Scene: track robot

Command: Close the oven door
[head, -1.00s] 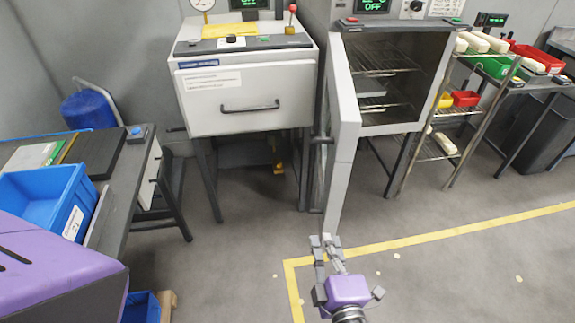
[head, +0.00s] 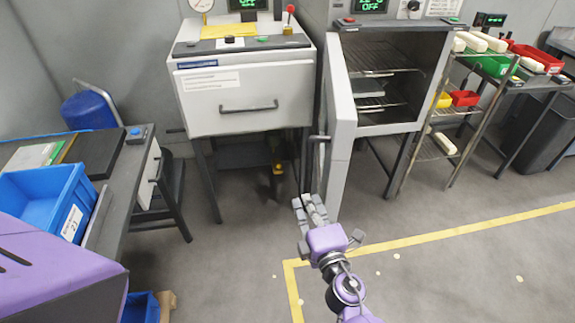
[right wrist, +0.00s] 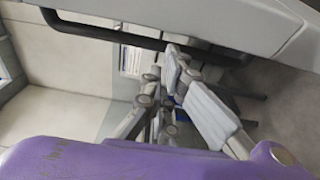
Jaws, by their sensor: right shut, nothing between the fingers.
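The oven (head: 437,75) stands at the upper middle of the head view. Its grey door (head: 343,150) is swung open toward me and shows nearly edge-on. A dark bar handle (head: 311,170) is on the door's left face; it also crosses the top left of the right wrist view (right wrist: 95,32). My right gripper (head: 308,205) is shut and empty, low beside the door's bottom near edge, on its handle side. In the right wrist view, my fingers (right wrist: 185,78) are just below the handle, and I cannot tell whether they touch it. My left gripper is not in view.
A white cabinet (head: 248,95) with a front handle stands left of the door. A rack (head: 470,110) with bins stands to the right. A table with a blue bin (head: 40,195) is at left. The floor (head: 450,205) at front right is open.

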